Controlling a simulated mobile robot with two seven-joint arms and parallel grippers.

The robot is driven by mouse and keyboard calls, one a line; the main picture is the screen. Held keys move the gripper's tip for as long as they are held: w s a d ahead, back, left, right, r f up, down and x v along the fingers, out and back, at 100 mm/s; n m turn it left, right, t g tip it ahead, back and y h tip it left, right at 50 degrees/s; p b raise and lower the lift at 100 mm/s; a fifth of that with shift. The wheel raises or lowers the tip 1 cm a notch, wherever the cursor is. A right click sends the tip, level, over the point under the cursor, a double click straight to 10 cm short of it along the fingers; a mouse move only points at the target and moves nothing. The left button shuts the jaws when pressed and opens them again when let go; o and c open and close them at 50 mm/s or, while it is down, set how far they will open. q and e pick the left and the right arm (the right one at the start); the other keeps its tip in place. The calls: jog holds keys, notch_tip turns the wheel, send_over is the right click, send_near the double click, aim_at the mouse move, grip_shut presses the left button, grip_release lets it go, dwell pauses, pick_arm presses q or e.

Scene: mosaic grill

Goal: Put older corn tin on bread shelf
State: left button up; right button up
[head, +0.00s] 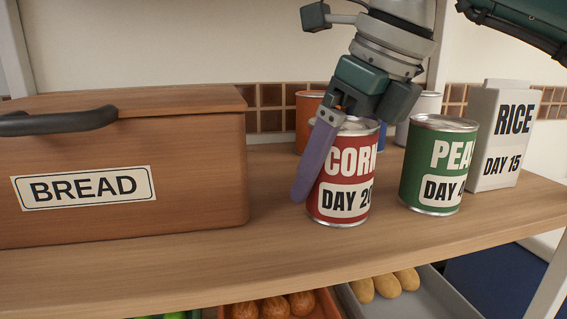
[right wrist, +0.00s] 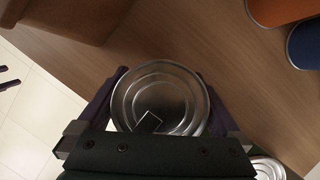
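A red corn tin (head: 343,190) stands upright on the wooden shelf, labelled CORN and DAY 20 or a longer number; the label's right end is cut from sight. My right gripper (head: 318,190) reaches down over it, a purple finger along its left side. In the right wrist view the tin's lid (right wrist: 160,95) lies between both fingers; contact is unclear. The brown bread box (head: 200,190), with a dark handle and BREAD label, stands at the left. My left gripper (right wrist: 10,78) seems to show as two separated dark fingertips at the right wrist view's left edge.
A green pea tin (head: 432,165) stands to the right, and a white rice carton (head: 498,140) beyond it. An orange container (head: 306,125) and a pale one (head: 428,102) stand behind. Below are trays with brown round items (head: 273,307) and potatoes (head: 387,285).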

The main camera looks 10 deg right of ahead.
aim_at(374, 127)
jog(key=shift+r, duration=0.25)
jog(key=v, duration=1.2)
jog(key=shift+p, duration=0.3)
jog(key=shift+f, duration=0.1)
